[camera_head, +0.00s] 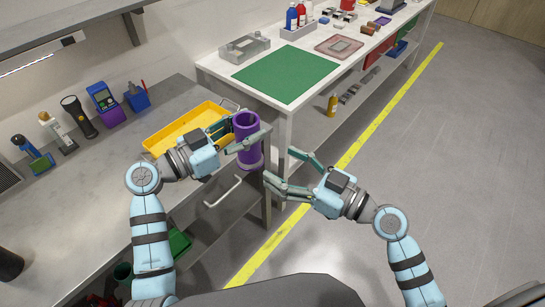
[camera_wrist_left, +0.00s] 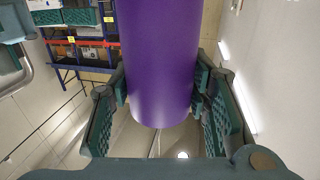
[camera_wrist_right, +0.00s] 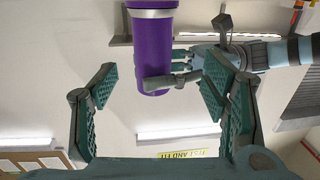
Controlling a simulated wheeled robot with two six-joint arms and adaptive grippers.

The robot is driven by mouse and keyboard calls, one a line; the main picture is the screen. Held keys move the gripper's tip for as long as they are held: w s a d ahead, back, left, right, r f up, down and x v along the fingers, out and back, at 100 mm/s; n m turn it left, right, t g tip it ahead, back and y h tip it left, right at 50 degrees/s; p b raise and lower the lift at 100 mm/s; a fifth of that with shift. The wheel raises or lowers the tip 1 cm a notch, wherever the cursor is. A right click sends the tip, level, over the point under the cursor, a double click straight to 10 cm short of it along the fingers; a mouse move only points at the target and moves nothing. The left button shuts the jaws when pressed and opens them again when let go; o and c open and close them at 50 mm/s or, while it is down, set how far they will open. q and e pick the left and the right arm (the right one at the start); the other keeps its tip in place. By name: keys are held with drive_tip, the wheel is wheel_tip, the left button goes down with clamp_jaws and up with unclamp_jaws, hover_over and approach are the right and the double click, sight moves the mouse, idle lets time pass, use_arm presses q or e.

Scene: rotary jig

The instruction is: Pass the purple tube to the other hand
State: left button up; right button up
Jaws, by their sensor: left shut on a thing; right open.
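The purple tube (camera_head: 247,137) is held upright by my left gripper (camera_head: 243,139), near the right end of the grey bench. A paler band shows at its lower end in the head view. In the left wrist view the purple tube (camera_wrist_left: 160,60) stands between the two green fingers, which press on its sides. My right gripper (camera_head: 291,172) is open and empty, to the right of the tube and a little lower. In the right wrist view the purple tube (camera_wrist_right: 152,50) is ahead, beyond the open fingertips (camera_wrist_right: 155,80) and apart from them.
A yellow tray (camera_head: 150,141) lies on the grey bench behind my left gripper. A white table (camera_head: 215,66) with a green mat (camera_head: 287,74) stands behind. Several tools line the bench's left back. The floor to the right of my right arm is clear.

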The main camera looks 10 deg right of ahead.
sight(255, 151)
use_arm(q)
drive_tip(key=shift+w, duration=0.1)
use_arm(e)
drive_tip(key=x, duration=1.1)
drive_tip(key=shift+c, duration=0.9)
drive_tip(key=c, duration=1.2)
use_arm(q)
drive_tip(key=o, duration=1.4)
drive_tip(key=shift+c, duration=0.2)
